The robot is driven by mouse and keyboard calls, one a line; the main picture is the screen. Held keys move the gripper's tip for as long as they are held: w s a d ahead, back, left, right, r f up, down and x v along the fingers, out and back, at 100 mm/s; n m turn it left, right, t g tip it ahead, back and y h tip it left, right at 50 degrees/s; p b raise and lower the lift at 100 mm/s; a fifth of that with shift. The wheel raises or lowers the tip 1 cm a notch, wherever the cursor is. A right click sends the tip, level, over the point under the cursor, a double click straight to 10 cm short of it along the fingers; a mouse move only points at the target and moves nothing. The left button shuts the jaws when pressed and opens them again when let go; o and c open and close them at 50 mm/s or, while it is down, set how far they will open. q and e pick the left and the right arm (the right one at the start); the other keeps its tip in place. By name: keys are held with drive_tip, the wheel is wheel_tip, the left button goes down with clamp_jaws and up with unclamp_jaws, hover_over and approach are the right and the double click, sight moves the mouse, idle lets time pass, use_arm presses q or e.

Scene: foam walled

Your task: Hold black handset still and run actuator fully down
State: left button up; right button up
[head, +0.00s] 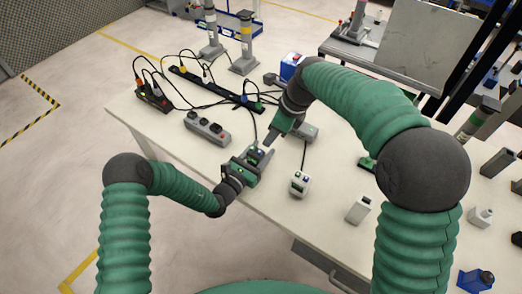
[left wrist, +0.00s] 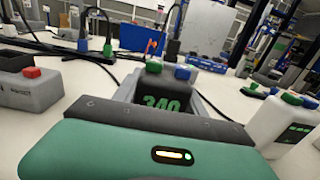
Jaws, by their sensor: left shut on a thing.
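The black handset (head: 255,153) is held upright over the bench by my left gripper (head: 259,158), which is shut on it. In the left wrist view the handset (left wrist: 166,84) stands between the grey fingers, with green digits on its face and a green and a blue button on top. My right gripper (head: 270,140) points down beside and above the handset, apart from it as far as I can see. Its fingers show as one narrow tip and look shut and empty. Which actuator belongs to the handset is unclear; grey columns (head: 244,43) stand beyond the bench.
A white handset (head: 299,183) stands close to the right of the black one. A grey control box (head: 207,128) lies to the left. Power strips (head: 215,86) and cables cover the far left of the bench (head: 165,128). A blue box (head: 291,66) is behind my right arm.

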drive_tip(key=shift+a, duration=0.1)
clamp_jaws()
drive_tip(key=shift+a, duration=0.1)
idle(1.5)
